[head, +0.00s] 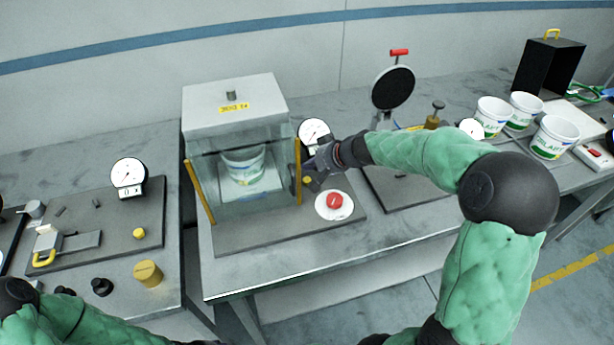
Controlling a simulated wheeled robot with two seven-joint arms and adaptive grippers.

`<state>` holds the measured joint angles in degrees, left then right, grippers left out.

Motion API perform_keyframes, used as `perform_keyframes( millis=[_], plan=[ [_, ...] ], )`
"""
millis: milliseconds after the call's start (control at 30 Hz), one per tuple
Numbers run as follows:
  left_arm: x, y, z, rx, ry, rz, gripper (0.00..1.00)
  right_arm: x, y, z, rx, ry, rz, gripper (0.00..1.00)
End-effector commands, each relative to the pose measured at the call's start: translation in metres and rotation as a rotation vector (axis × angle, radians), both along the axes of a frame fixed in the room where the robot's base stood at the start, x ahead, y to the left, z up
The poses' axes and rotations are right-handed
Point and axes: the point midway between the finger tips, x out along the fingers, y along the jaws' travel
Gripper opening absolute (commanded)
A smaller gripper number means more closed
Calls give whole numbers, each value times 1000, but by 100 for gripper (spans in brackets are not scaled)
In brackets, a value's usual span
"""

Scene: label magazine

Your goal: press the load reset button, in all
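A red push button (334,200) sits on a round white base on the dark plate in front of the right side of a glass-walled test box (232,140); no label on it can be read. My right gripper (313,172) is just above and left of the button in the picture, close to the box's right yellow edge strip (298,170). It appears apart from the button. Its fingers are small and dark, so I cannot tell whether they are open or shut. A white printed tub (244,166) stands inside the box. My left gripper is not in view; only parts of that arm show at lower left.
A dial gauge (312,131) stands behind my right gripper. A round black disc on a stand (393,88) is farther right, with several white tubs (555,137) beyond. The left bench holds another gauge (129,173) and a yellow cylinder (148,273). The bench front is clear.

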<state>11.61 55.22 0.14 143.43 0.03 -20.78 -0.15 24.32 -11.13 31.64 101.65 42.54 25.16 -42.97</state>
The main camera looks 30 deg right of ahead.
Motion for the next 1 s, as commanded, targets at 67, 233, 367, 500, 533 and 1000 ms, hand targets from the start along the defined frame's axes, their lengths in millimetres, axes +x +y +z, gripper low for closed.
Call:
perform_keyframes(
  millis=[67,233,367,500,533,1000],
  plan=[
    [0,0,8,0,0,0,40,0,0,10,-1,-1,0,0],
    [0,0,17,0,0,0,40,0,0,23,-1,0,1,0],
    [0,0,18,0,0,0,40,0,0,25,0,0,0,0],
    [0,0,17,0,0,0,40,0,0,23,0,1,1,0],
    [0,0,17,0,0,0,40,0,0,23,0,1,1,0],
    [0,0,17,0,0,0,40,0,0,23,0,1,1,0]
  ],
)
